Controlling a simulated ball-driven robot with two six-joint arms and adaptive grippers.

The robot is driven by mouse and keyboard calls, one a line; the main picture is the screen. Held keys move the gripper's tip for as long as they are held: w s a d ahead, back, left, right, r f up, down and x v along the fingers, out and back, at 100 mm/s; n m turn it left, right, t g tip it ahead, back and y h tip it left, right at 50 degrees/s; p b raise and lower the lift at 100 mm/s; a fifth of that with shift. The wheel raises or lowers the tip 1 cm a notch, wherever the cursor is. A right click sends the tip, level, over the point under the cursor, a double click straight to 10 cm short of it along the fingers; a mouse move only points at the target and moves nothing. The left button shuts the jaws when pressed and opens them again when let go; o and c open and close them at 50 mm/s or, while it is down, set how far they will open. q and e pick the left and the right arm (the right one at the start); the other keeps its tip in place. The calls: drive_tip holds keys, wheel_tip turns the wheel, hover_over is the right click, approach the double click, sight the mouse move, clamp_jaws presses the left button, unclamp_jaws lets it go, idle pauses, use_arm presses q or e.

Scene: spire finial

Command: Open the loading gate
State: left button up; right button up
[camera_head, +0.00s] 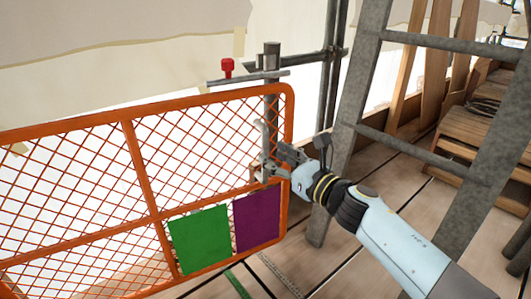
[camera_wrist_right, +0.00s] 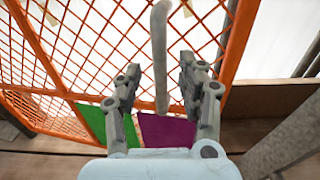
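The loading gate (camera_head: 140,165) is an orange frame with diamond mesh, standing across the left and middle of the head view. It also fills the upper left of the right wrist view (camera_wrist_right: 232,62). A grey upright handle bar (camera_head: 261,134) is near its right end. My right gripper (camera_head: 264,164) is at the handle. In the right wrist view its fingers stand apart with the handle bar (camera_wrist_right: 160,45) between them, and gaps show on both sides. A red knob (camera_head: 227,66) sits on a grey bar above the gate's top rail. My left gripper is not in view.
Green (camera_head: 200,240) and purple (camera_head: 257,219) panels hang on the gate's lower right. Grey scaffold posts (camera_head: 366,80) and a ladder-like frame stand right of the gate. Wooden planks (camera_head: 435,75) and a stack of boards (camera_head: 465,140) are behind it. Plank flooring lies below.

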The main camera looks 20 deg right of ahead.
sight(265, 151)
drive_tip(key=x, duration=0.4)
drive_tip(key=shift+f, duration=0.1)
clamp_jaws()
idle(0.6)
